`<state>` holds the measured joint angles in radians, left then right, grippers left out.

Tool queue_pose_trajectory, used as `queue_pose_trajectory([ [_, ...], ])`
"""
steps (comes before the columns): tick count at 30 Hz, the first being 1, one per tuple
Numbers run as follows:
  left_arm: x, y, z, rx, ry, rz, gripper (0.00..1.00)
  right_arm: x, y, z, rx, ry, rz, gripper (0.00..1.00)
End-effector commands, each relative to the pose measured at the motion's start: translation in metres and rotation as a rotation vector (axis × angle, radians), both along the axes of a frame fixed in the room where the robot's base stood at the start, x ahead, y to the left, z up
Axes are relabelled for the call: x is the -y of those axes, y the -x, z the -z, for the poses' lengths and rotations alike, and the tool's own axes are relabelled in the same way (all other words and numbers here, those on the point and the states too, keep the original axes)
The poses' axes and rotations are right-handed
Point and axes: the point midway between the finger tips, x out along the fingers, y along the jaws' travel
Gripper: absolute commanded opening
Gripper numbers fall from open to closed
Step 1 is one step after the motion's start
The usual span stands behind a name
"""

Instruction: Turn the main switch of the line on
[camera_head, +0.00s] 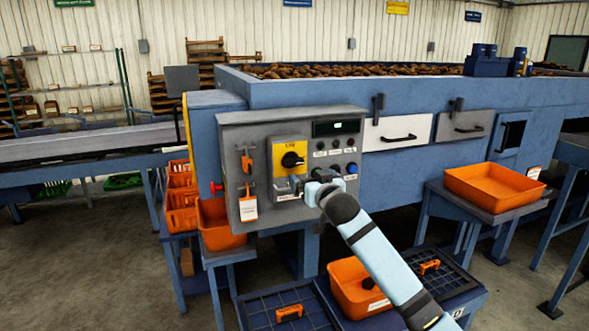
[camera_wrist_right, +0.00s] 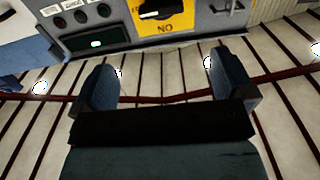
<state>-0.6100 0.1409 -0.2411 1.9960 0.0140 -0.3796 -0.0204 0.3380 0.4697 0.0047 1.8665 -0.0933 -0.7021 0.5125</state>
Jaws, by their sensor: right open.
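The main switch, a black rotary knob (camera_head: 292,160) on a yellow plate (camera_head: 289,145), sits on the grey control box (camera_head: 225,140) at the front of the blue machine. Its handle lies roughly sideways. In the right wrist view the knob (camera_wrist_right: 155,11) shows at the top edge, partly cut off, on its yellow plate, with lettering beside it. My left gripper is not visible.
Round buttons (camera_head: 336,144) and a dark display (camera_head: 337,128) are right of the switch. A white-and-orange tag (camera_head: 248,205) hangs at the left. Below are orange bins (camera_head: 218,232), (camera_head: 350,290) and a dark-topped bench (camera_head: 270,305). Another orange tray (camera_head: 493,187) stands right.

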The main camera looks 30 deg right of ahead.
Motion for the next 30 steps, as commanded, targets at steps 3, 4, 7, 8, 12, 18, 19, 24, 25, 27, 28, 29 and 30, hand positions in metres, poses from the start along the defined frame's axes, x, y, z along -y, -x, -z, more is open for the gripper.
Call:
queue_pose_trajectory([
  [3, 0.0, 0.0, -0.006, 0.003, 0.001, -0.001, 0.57, 0.004, -0.015, -0.002, -0.001, 0.0, 0.001, 1.0],
  [4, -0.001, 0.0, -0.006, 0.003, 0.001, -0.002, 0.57, 0.005, -0.021, -0.003, 0.0, 0.001, 0.001, 1.0],
  [7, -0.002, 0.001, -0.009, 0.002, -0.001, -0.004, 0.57, 0.01, -0.041, -0.003, 0.0, 0.0, 0.001, 1.0],
  [8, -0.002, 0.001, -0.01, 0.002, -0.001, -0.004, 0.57, 0.012, -0.048, -0.003, -0.001, 0.0, 0.001, 1.0],
  [12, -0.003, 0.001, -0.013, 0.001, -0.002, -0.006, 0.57, 0.019, -0.077, -0.003, -0.001, 0.0, 0.0, 1.0],
  [18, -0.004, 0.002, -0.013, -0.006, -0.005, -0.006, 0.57, 0.026, -0.111, -0.001, -0.001, 0.001, 0.0, 1.0],
  [19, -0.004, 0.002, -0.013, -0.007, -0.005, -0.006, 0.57, 0.027, -0.114, -0.001, -0.001, 0.001, -0.001, 1.0],
  [24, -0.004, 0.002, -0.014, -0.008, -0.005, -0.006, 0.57, 0.03, -0.127, 0.0, -0.001, 0.0, -0.001, 1.0],
  [25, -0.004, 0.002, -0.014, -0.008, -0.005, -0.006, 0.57, 0.03, -0.128, 0.0, -0.001, 0.0, -0.001, 1.0],
  [27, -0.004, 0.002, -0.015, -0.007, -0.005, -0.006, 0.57, 0.03, -0.129, 0.001, -0.001, 0.0, -0.002, 1.0],
  [28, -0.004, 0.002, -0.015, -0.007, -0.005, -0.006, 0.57, 0.03, -0.13, 0.001, -0.001, 0.0, -0.002, 1.0],
  [29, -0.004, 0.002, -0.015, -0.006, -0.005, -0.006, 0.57, 0.03, -0.13, 0.001, -0.001, 0.0, -0.002, 1.0],
  [30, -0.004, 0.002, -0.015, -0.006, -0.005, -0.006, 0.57, 0.03, -0.13, 0.001, -0.001, 0.0, -0.002, 1.0],
])
